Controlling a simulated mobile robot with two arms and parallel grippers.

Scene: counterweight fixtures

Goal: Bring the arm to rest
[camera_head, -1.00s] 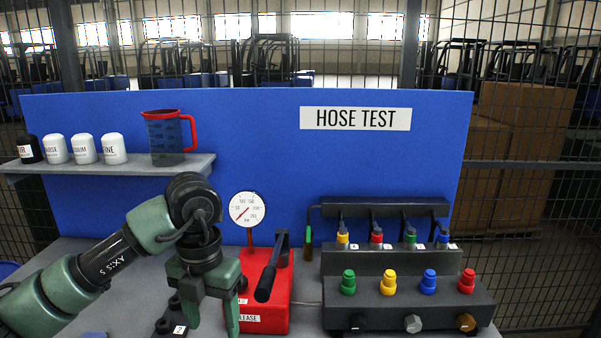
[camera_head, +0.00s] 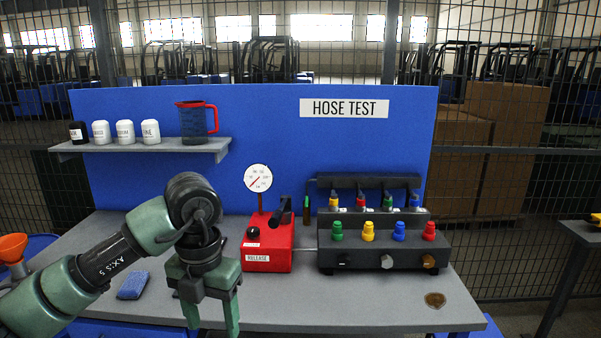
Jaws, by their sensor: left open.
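My left gripper (camera_head: 212,316) is open, its two green fingers pointing down over the front part of the grey workbench (camera_head: 330,310). Nothing shows between the fingers, though their lower ends run near the bottom edge of the view. The green and black arm comes in from the left, bent at the wrist. It covers part of the bench's left side. My right gripper does not show.
A red pump (camera_head: 268,245) with gauge (camera_head: 258,178) and black lever stands behind the gripper. Right of it is a black hose manifold (camera_head: 383,258) with coloured caps. A shelf (camera_head: 180,146) holds a jug (camera_head: 193,122) and jars. A blue sponge (camera_head: 132,286) lies left. The bench's front right is mostly clear.

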